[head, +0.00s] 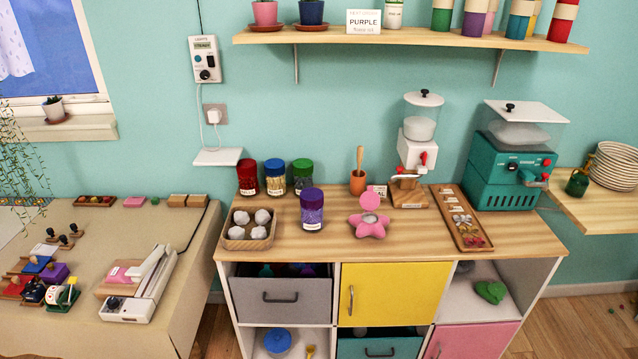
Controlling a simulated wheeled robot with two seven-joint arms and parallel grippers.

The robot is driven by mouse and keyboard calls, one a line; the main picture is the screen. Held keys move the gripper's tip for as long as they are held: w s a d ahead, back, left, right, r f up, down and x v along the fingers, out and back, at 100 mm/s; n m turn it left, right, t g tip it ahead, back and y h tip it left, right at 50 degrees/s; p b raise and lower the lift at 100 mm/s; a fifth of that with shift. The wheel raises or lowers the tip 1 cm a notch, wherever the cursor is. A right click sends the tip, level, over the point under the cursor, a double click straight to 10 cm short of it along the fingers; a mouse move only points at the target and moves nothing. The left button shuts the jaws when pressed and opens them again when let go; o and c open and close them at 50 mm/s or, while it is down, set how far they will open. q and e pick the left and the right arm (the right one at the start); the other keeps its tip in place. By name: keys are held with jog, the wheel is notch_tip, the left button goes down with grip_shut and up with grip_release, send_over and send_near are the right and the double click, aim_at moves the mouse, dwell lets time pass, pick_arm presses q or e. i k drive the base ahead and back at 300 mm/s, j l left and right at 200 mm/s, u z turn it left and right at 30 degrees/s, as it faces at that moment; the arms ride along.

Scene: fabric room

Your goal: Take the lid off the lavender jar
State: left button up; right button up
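The lavender jar (312,216) stands upright near the front edge of the wooden cabinet top, left of centre. It is clear with purple contents and a white label. Its purple lid (312,195) sits on top of the jar. Neither of my grippers shows in the head view, and nothing touches the jar.
Jars with red (247,178), blue (275,178) and green lids (302,175) stand behind it. A mortar (358,183) and a white-hoppered machine (416,150) stand farther back.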

aim_at(312, 221)
jog(key=i+j+z, duration=0.15)
jog(key=j, duration=0.25)
jog(key=i+j+z, duration=0.15)
jog(key=j, duration=0.25)
jog(key=i+j+z, duration=0.15)
jog(key=j, duration=0.25)
